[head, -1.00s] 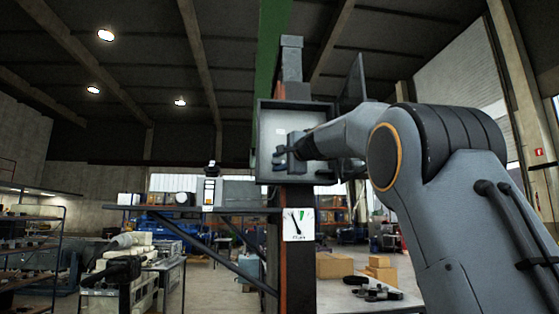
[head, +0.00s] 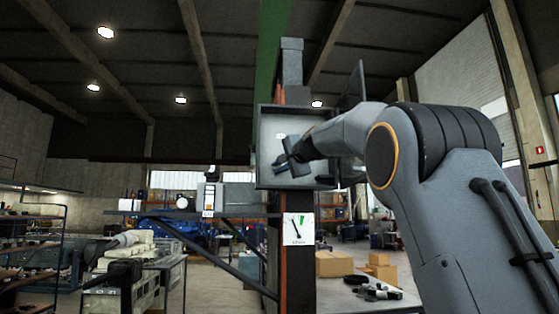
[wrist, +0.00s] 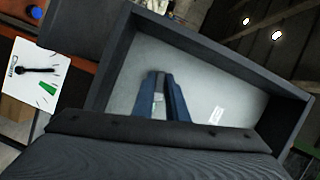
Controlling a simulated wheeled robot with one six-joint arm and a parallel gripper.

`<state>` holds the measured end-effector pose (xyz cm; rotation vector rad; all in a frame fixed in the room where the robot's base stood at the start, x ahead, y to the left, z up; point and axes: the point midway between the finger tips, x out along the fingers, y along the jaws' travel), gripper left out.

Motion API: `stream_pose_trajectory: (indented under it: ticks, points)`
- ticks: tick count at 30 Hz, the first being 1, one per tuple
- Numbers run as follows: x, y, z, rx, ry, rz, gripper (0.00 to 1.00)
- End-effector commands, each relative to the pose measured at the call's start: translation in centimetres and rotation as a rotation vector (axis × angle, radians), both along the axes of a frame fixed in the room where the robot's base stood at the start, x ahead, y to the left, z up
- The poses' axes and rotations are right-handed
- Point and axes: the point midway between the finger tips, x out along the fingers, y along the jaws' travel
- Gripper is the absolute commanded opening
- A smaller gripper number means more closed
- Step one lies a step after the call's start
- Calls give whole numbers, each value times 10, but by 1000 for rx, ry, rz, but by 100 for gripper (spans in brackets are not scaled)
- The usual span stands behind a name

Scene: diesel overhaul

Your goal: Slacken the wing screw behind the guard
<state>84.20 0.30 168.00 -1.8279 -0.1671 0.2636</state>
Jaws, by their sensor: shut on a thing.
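An open grey box (head: 265,135) with a pale back wall is on the upright post in the head view; it fills the middle of the wrist view (wrist: 215,85). My gripper (head: 282,164) reaches into this box. In the wrist view its two blue fingers (wrist: 166,100) are close together, shut on a small greyish piece between them, which I take to be the wing screw (wrist: 159,99). The fingers and my wrist hide most of it. I cannot make out a separate guard. A white dial (head: 299,229) with a dark needle and a green mark is below the box.
A dark flap (head: 358,88) stands up at the box's right side. A shelf (head: 235,212) with small equipment juts left from the post. The box walls lie close around my gripper. Cardboard boxes (head: 335,264) are lower down behind.

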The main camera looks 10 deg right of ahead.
Motion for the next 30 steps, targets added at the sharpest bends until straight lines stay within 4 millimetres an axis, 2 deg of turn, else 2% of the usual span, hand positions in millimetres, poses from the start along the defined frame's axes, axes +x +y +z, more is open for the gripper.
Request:
stream_pose_trajectory:
  ticks: [6, 17, 30]
  points:
    - [-1, 0, 1, -140, 13, 1, 0]
    - [0, 0, 0, -165, 14, 1, 0]
    - [-1, 1, 2, -532, 47, 1, 0]
